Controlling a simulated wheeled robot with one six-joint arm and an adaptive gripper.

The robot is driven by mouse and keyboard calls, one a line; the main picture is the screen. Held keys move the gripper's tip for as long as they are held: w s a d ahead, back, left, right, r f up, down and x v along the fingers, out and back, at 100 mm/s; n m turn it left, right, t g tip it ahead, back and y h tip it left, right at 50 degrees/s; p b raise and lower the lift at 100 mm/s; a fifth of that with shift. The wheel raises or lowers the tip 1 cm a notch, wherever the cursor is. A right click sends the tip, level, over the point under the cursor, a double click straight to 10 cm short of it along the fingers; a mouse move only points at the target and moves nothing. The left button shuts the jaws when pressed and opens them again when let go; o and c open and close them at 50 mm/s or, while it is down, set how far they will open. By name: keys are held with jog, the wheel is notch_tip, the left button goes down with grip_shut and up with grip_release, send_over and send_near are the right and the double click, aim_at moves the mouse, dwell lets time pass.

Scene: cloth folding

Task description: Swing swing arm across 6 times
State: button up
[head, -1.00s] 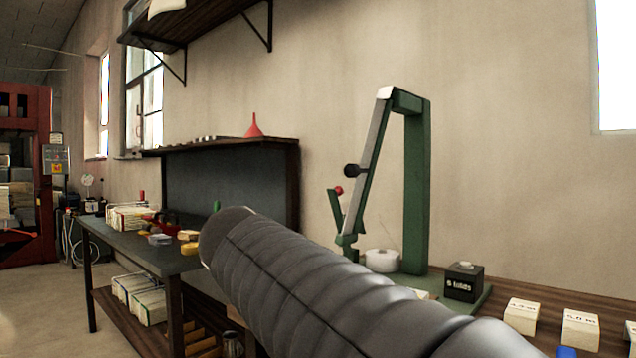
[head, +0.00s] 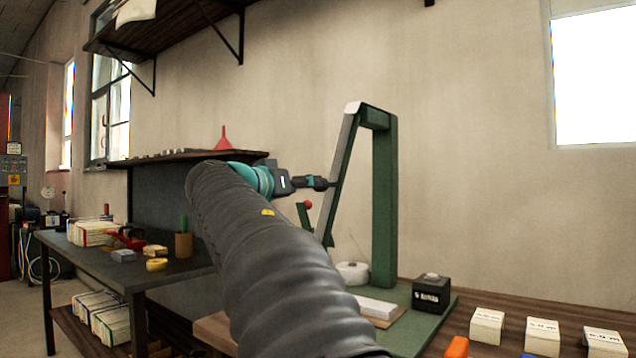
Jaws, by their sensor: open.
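The swing arm (head: 343,165) is a slim green bar with a pale face. It hangs slanting from the top of a green post (head: 385,200), its lower end to the left. My gripper (head: 322,183) is at the left side of the swing arm, about halfway down, where its dark knob is. The gripper tips overlap the knob in the picture, so I cannot tell whether they touch it. The gripper is open. A black box (head: 432,293) with white lettering, too blurred to read surely, stands on the green base (head: 425,325) right of the post.
A white roll (head: 351,273) and a white block (head: 377,308) lie by the post. Several labelled pale boxes (head: 487,325) stand on the wooden bench at the right. A dark workbench (head: 75,245) with small goods is at the left. A red funnel (head: 223,138) sits on a shelf.

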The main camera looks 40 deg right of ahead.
jog(key=p+x, duration=0.1)
jog(key=x, duration=0.6)
jog(key=shift+w+d, duration=0.1)
jog(key=shift+d, duration=0.2)
jog(key=shift+f, duration=0.1)
grip_shut()
